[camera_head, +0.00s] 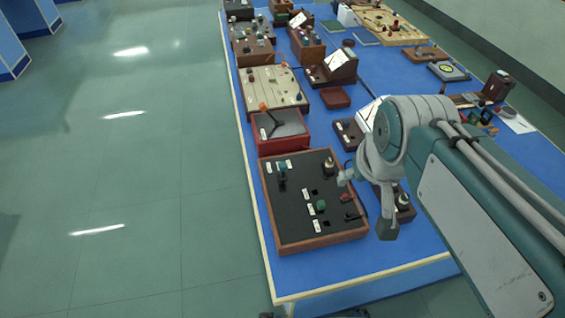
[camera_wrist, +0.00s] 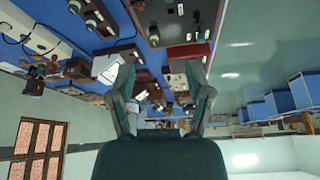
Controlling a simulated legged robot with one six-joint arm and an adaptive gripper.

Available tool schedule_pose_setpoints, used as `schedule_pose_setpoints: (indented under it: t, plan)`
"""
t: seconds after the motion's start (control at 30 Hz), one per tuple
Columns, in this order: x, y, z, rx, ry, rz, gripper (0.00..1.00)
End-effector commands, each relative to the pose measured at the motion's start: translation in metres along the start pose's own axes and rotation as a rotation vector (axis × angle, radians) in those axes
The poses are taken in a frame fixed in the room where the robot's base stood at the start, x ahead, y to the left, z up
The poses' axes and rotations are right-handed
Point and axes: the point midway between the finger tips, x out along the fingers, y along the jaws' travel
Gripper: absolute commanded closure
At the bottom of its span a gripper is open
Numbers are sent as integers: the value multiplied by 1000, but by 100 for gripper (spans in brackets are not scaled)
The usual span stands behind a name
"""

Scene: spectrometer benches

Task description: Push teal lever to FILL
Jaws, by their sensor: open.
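A black panel in a wooden frame (camera_head: 290,225) lies on the near end of the blue bench. A teal-topped lever (camera_head: 282,168) stands near its back left, beside small white labels too small to read. A greener knob (camera_head: 321,206) sits near the panel's middle. My gripper shows in the wrist view (camera_wrist: 163,85), its two fingers spread with nothing between them. In the head view my wrist hangs over the panel's right edge, apart from the teal lever. The wrist view shows a dark panel (camera_wrist: 172,20) at the top, upside down; I cannot pick out the teal lever there.
A red box with an orange-tipped lever (camera_head: 280,140) stands right behind the panel. A beige board (camera_head: 273,88) and several instruments fill the bench further back. Small dark boxes stand right of the panel, under my arm. The floor left of the bench is clear.

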Motion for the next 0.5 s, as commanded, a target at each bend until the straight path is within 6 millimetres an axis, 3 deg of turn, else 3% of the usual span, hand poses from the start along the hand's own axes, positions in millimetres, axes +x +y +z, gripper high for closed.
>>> schedule_pose_setpoints:
  t: [0.5]
  plan:
    - [51, -39, -92, -67, -182, -26, 34]
